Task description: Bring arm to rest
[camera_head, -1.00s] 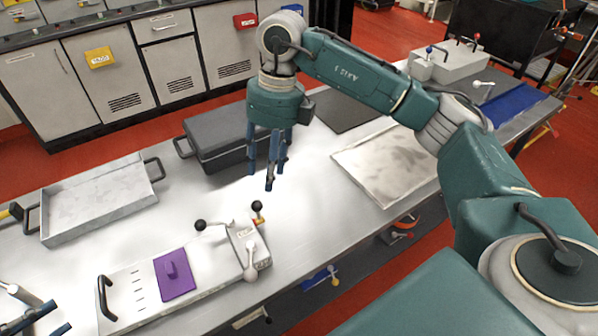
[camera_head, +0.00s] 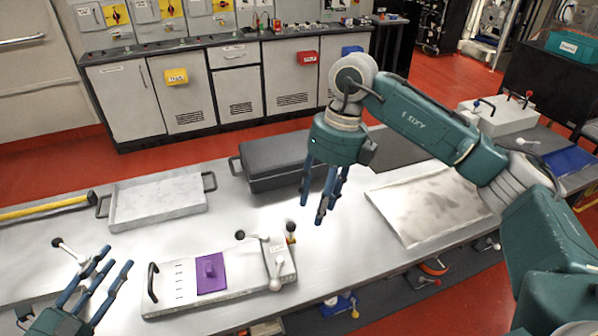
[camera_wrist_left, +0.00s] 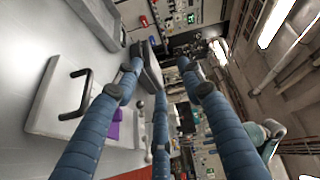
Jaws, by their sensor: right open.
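My right arm reaches in from the right of the head view. Its gripper (camera_head: 321,208) is open and empty, fingers pointing down above the bench (camera_head: 345,245), beyond the panel's right end. My left gripper (camera_head: 108,260) is at the lower left of the head view, open and empty, its fingers spread and pointing up. It is left of the white panel (camera_head: 240,262), which has a black handle (camera_head: 153,282), a purple block (camera_head: 211,275) and levers at its right end. The left wrist view shows the spread blue fingers (camera_wrist_left: 160,85) with nothing between them.
Behind are a grey tray (camera_head: 160,200), a dark case (camera_head: 280,160) and a yellow-handled hammer (camera_head: 45,208). A flat worn plate (camera_head: 425,205) lies below my right arm. A switch box (camera_head: 497,115) stands at the far right. Grey cabinets (camera_head: 180,105) stand beyond the bench.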

